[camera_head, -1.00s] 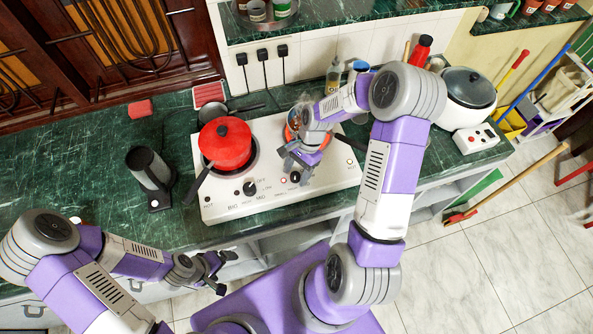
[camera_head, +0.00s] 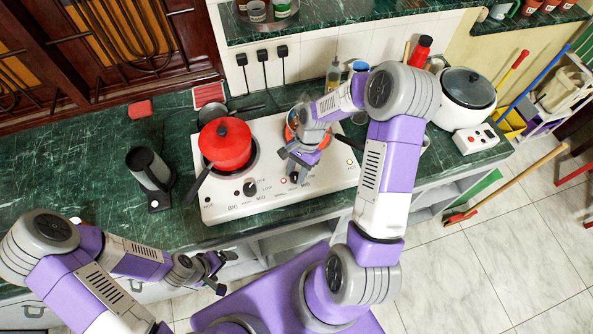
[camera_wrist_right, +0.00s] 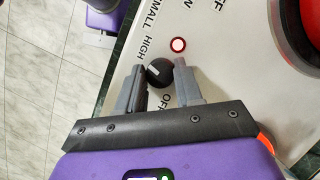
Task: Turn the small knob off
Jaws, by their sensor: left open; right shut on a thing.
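The small knob (camera_wrist_right: 159,72) is a round black knob on the white stove panel, between printed "HIGH" and "OFF" labels in the right wrist view. My right gripper (camera_wrist_right: 160,80) has its grey fingers on either side of the knob and is shut on it. In the head view the right gripper (camera_head: 294,178) reaches down over the stove front and largely covers the knob. A red-ringed indicator light (camera_wrist_right: 178,44) is beside the knob. My left gripper (camera_head: 222,271) is open and empty, low in front of the counter.
The white stove (camera_head: 225,209) also carries the big black knob (camera_head: 250,189) and a red pot (camera_head: 226,143) on the left burner. A white cooker (camera_head: 467,98) stands at the right.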

